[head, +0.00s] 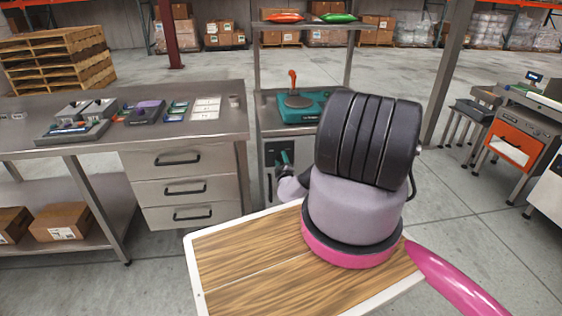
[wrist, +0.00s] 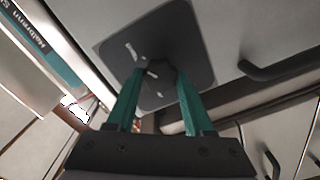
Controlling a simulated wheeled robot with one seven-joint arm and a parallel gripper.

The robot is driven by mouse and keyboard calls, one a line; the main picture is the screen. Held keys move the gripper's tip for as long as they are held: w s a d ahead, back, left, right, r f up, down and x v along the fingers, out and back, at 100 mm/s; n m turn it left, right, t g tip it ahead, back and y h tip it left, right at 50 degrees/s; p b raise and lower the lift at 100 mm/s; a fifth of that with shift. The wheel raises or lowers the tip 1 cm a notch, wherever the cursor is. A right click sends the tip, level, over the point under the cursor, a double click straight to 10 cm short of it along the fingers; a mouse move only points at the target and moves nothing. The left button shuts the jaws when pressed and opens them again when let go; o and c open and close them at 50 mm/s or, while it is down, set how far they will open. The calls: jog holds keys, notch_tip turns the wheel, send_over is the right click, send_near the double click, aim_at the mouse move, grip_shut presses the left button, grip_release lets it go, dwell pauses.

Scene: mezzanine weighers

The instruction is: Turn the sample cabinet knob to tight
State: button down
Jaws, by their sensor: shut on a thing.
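The sample cabinet knob (wrist: 158,73) is small and dark. It sits on a dark square plate (wrist: 185,35) with small white marks on a pale cabinet front. My gripper (wrist: 161,80) has its two green fingers shut on the knob, one on each side, and they hide part of it. The marks are too small to read, so I cannot tell the knob's setting. In the head view, the plate (head: 270,150) is below the teal scale, with my gripper (head: 285,158) against it. My arm hides part of the cabinet there.
A teal scale (head: 299,107) with an orange upright stands on the counter above the knob. A steel bench with drawers (head: 178,188) is at the left. A dark handle (wrist: 280,66) is right of the plate in the wrist view. Open floor (head: 455,200) lies at the right.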

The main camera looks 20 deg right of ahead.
dwell(0.4)
jog(key=shift+c, duration=1.4)
grip_release()
jog(key=v, duration=1.1)
jog(key=shift+w, duration=0.1)
